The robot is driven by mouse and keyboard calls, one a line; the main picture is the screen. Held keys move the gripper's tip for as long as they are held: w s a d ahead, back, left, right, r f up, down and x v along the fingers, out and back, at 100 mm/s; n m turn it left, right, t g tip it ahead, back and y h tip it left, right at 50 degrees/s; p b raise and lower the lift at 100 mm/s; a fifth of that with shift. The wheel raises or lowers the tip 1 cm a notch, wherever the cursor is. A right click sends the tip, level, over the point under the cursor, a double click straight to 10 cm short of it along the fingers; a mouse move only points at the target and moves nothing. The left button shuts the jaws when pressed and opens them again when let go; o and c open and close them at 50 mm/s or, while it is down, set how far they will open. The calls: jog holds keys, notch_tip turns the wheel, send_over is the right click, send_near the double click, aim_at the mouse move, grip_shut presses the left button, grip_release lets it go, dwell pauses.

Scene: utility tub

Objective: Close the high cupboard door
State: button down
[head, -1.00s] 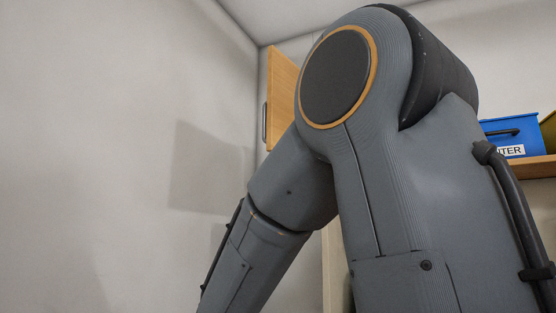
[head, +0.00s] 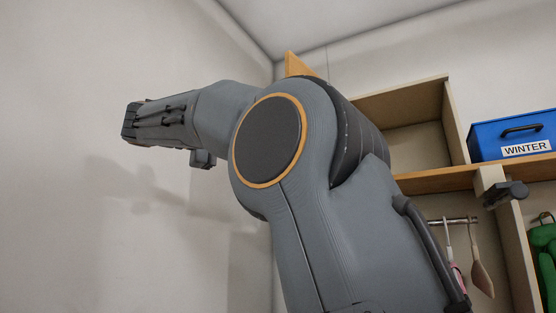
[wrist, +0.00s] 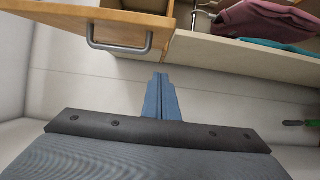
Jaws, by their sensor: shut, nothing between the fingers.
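The high cupboard door (head: 297,65) is light wood and stands open; in the head view only its upper tip shows above my arm. In the wrist view the door (wrist: 60,14) is at the upper left, with a grey bar handle (wrist: 122,49) along its lower edge. The open cupboard (head: 405,105) shows to the right of the door in the head view. My gripper (wrist: 161,77) is shut and empty, its blue-grey fingers pointing up the picture, below and right of the handle. No contact with the door shows. The gripper's fingers cannot be made out in the head view.
Pink folded cloth (wrist: 262,20) and teal cloth (wrist: 280,47) lie in the cupboard. A blue box marked WINTER (head: 490,143) stands on a wooden shelf (head: 425,181) at right. Utensils hang below. A bare wall is on the left.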

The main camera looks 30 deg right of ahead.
jog(key=s+d+p, duration=0.2)
jog(key=d+p, duration=0.1)
jog(key=d, duration=0.8)
dwell(0.3)
